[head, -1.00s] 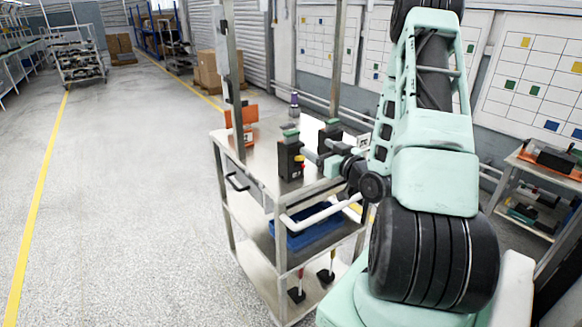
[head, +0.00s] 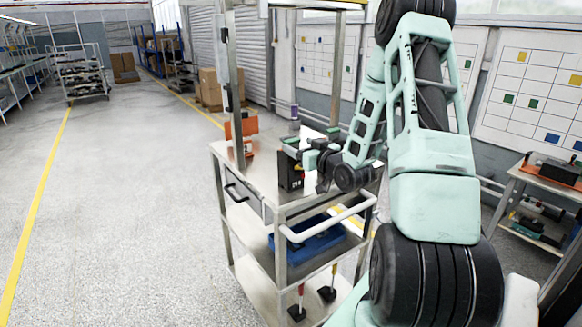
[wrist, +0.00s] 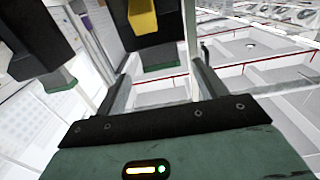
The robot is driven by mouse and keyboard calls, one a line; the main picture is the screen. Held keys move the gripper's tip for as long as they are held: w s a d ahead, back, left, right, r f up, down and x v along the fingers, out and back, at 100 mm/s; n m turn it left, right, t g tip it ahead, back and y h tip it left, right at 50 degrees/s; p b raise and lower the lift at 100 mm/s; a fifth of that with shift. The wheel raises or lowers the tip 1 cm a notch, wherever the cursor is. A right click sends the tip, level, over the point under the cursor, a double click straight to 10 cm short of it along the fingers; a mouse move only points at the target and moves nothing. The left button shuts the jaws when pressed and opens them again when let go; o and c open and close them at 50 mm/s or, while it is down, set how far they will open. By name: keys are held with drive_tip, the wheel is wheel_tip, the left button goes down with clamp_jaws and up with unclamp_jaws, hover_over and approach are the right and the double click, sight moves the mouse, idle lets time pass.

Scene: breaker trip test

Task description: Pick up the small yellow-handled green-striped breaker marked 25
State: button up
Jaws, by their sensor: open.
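A black breaker with a yellow handle (wrist: 143,17) and a green strip along its lower edge is ahead of my gripper (wrist: 160,85) in the wrist view. My gripper is open and empty, its two fingers apart just below the breaker in the picture. I cannot tell whether they touch it. No number is readable. A second black block with a green end (wrist: 35,45) is at the left. In the head view my gripper (head: 302,151) is over the cart top, partly hiding a black breaker (head: 289,174).
The metal cart (head: 240,172) has a front push handle and posts near the arm. An orange item (head: 241,126) stands at the back left of its top. A blue bin (head: 308,240) is on the shelf below. The floor to the left is clear.

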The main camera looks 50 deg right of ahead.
sight(294, 142)
drive_tip(key=p+x, duration=0.1)
drive_tip(key=x, duration=0.4)
drive_tip(key=shift+w+a, duration=0.1)
drive_tip(key=shift+w, duration=0.1)
clamp_jaws()
